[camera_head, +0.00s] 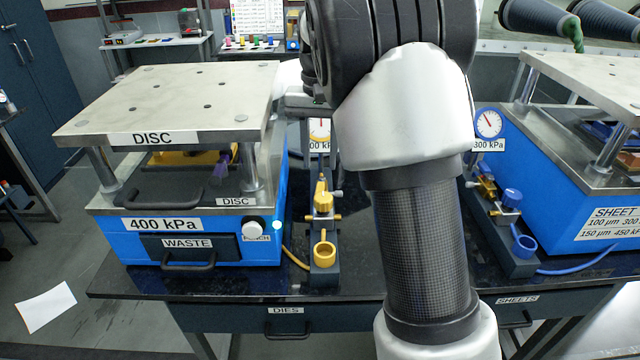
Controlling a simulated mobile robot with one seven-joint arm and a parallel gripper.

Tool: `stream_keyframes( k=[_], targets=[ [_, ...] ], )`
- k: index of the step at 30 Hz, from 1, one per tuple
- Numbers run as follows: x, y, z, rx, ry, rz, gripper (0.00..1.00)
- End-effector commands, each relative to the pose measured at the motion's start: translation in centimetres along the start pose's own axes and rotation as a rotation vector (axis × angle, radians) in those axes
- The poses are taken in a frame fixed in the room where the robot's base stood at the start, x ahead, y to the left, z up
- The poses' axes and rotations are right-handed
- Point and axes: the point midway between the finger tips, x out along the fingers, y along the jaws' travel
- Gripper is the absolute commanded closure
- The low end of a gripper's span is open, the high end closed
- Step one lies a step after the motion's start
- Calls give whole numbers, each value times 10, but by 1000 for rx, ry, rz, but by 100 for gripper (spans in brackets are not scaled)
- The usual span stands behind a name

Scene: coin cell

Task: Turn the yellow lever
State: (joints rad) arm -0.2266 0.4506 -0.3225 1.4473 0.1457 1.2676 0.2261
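A white paper (46,307) lies on the floor.

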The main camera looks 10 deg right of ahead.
Motion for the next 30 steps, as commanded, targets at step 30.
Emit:
stream_keyframes(
  k=[30],
  targets=[
    [70,1,0,0,1,0,100]
  ],
)
